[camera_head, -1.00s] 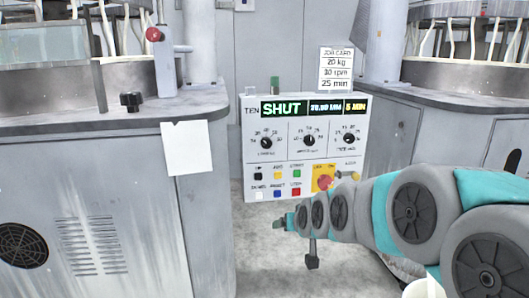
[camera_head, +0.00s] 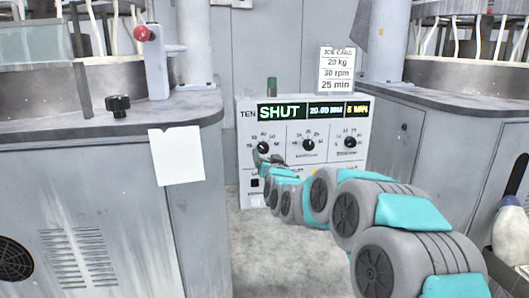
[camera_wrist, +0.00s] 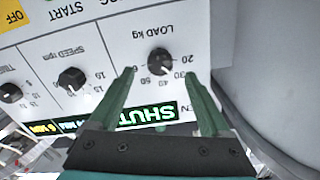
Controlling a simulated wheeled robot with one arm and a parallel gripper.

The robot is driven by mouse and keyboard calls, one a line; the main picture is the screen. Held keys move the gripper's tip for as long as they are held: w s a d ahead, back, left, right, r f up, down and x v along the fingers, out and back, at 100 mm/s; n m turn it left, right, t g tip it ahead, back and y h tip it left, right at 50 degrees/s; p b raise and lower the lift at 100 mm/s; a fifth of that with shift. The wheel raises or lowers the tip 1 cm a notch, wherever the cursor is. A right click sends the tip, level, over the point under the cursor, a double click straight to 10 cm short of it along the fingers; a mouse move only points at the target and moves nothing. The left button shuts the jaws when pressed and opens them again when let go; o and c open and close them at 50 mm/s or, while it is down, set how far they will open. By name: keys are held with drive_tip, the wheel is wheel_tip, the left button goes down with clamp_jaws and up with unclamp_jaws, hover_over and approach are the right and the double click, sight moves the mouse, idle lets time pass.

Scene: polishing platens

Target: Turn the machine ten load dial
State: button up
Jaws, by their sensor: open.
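The machine ten control panel (camera_head: 245,135) is a white box with a display reading SHUT. Its load dial is the leftmost black knob (camera_head: 263,147); in the wrist view, upside down, the load dial (camera_wrist: 160,62) sits under the label LOAD kg. My gripper (camera_head: 268,160) is just below and in front of that dial in the head view. In the wrist view my gripper (camera_wrist: 158,73) is open, with one green finger on each side of the dial. I cannot tell whether either finger touches it.
The speed dial (camera_wrist: 72,79) and the time dial (camera_wrist: 10,92) are beside the load dial. A job card (camera_head: 337,72) above the panel reads 20 kg, 30 rpm, 25 min. A grey cabinet (camera_head: 120,200) stands close on the left, another (camera_head: 400,135) on the right.

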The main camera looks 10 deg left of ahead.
sight(264, 150)
drive_tip(key=shift+x, duration=2.3)
drive_tip(key=shift+f, duration=0.1)
clamp_jaws()
